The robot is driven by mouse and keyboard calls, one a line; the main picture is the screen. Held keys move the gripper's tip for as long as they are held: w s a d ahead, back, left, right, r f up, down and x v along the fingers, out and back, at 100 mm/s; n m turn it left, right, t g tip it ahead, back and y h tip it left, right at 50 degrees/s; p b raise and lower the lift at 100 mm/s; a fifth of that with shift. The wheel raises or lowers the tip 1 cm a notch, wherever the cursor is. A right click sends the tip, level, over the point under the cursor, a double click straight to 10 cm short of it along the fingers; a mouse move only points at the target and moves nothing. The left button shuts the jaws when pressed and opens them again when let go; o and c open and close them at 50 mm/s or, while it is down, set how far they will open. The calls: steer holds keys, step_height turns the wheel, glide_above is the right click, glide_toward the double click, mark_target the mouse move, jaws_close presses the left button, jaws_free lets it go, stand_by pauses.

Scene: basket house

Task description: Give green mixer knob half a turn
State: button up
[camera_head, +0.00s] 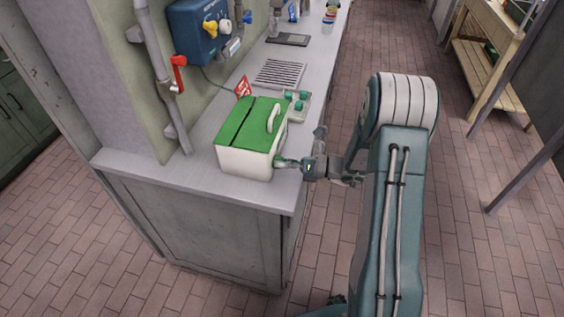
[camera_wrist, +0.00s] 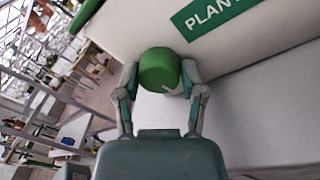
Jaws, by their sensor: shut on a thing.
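The green mixer knob (camera_wrist: 158,68) sticks out from the side of a white box, with a pale mark low on its face. The white box (camera_head: 245,163) has a green lid with a white handle and stands near the counter's front end. In the wrist view the box's white wall (camera_wrist: 155,25) carries a green label starting "PLAN". My gripper (camera_wrist: 160,85) is shut on the knob, one finger on each side. In the head view my gripper (camera_head: 287,163) reaches the box's right side from the right, and its fingertips largely hide the knob.
The grey counter (camera_head: 205,125) runs away to the back. A small device with green knobs (camera_head: 297,103), a red sign (camera_head: 243,87) and a metal grate (camera_head: 279,73) lie behind the box. A blue wall box (camera_head: 197,30) and a red-handled pipe (camera_head: 178,75) are at left.

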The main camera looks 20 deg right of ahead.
steer(key=shift+w+d+f+m, duration=0.1)
steer(key=shift+m, duration=0.5)
steer(key=o, duration=1.2)
steer(key=shift+c, duration=0.2)
steer(key=v, duration=1.2)
steer(key=shift+f, duration=0.2)
steer(key=shift+w, duration=0.1)
